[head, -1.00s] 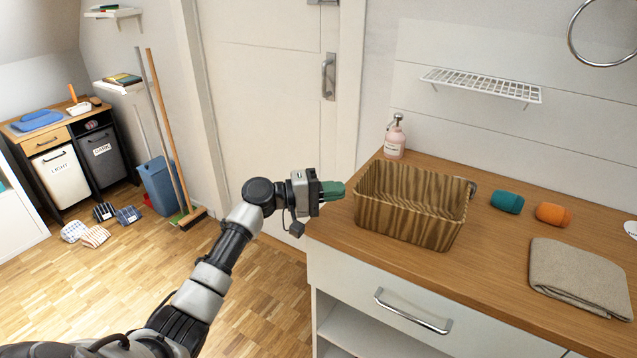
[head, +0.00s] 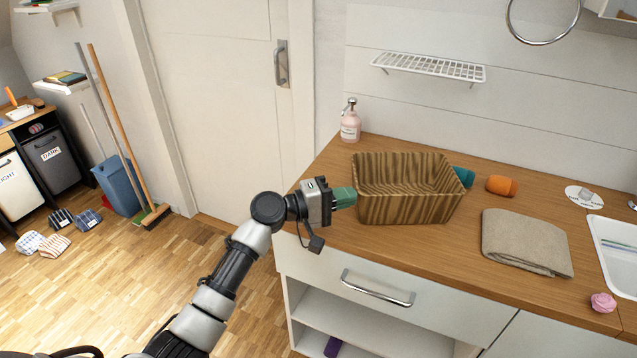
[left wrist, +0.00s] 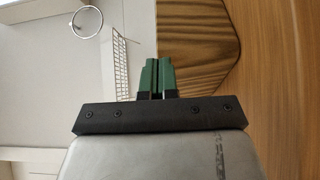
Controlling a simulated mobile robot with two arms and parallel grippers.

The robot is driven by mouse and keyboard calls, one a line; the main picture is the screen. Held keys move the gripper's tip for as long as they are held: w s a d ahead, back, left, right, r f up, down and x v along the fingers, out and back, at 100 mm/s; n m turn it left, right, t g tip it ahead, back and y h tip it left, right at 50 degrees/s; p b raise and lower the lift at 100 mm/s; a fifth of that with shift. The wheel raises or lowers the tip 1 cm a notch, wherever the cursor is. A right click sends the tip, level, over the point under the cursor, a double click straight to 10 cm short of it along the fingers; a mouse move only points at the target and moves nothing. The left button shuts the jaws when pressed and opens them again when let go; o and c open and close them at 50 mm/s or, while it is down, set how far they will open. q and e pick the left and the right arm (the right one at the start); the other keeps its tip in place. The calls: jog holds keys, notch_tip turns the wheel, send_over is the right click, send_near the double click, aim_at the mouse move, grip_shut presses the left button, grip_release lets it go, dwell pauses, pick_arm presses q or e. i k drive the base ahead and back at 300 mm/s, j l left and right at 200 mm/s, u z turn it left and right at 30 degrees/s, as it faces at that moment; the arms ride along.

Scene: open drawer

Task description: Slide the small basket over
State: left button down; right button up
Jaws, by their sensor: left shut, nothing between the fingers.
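The small basket (head: 408,207), brown with a dark wood-grain pattern, stands upright and looks empty on the wooden counter (head: 335,238). My left gripper (head: 347,197) is shut, with nothing between its green fingers. Its tips are at the basket's left wall and appear to touch it. In the left wrist view the shut fingers (left wrist: 155,78) are beside the basket (left wrist: 195,40). My right gripper is not in view.
A teal roll (head: 464,176) is partly hidden behind the basket's right end, with an orange roll (head: 501,186) beyond it. A folded beige towel (head: 526,242) lies to the right. A pink soap bottle (head: 350,122) stands at the back left.

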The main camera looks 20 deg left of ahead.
aim_at(391, 188)
jog(key=j, duration=0.25)
jog(key=i+j+z, duration=0.3)
jog(key=j, duration=0.25)
jog(key=i+j+z, duration=0.3)
jog(key=j, duration=0.35)
